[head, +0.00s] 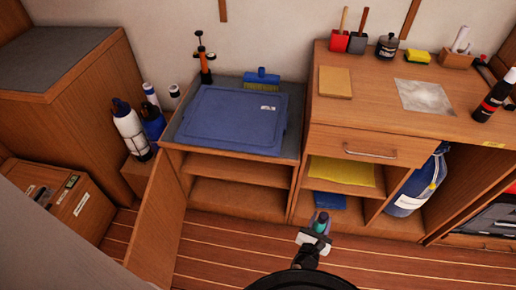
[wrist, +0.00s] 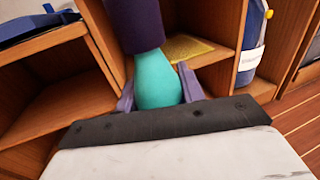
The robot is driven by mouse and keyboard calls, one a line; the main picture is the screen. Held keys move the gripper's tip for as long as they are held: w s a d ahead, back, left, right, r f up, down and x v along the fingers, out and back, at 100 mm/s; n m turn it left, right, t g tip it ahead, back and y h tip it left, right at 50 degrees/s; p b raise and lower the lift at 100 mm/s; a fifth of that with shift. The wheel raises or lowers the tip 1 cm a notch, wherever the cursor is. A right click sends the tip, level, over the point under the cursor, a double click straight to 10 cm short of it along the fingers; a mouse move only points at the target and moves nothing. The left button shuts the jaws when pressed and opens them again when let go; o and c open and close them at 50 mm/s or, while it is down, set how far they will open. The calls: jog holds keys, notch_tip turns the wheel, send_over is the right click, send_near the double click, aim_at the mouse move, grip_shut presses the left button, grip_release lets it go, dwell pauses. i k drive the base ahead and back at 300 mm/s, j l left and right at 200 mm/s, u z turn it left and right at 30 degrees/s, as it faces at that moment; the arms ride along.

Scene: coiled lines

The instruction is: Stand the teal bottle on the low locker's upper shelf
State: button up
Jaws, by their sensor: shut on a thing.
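The teal bottle, with a dark purple upper part, is held in my gripper (head: 317,230). In the wrist view the teal bottle (wrist: 155,75) sits between the two purple fingers (wrist: 158,98), purple part toward the top of the picture. In the head view the bottle (head: 321,222) is small and partly hidden by my gripper. The low locker (head: 177,151) stands left of my gripper with its door (head: 158,222) open. Its upper shelf (head: 240,171) looks empty where visible; the lower space also shows bare wood. My gripper is outside, in front of the neighbouring cabinet.
A blue lid (head: 235,118) and a pump (head: 204,58) are on the locker top. The right cabinet (head: 370,125) holds a yellow cloth (head: 342,172), a blue item (head: 329,200) and a blue cylinder (head: 420,180). Bottles (head: 131,128) stand left of the locker. The striped floor (head: 215,245) is clear.

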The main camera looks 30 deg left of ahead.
aim_at(250, 163)
jog(key=i+l+u, duration=0.15)
jog(key=u, duration=0.45)
jog(key=i+l+u, duration=0.55)
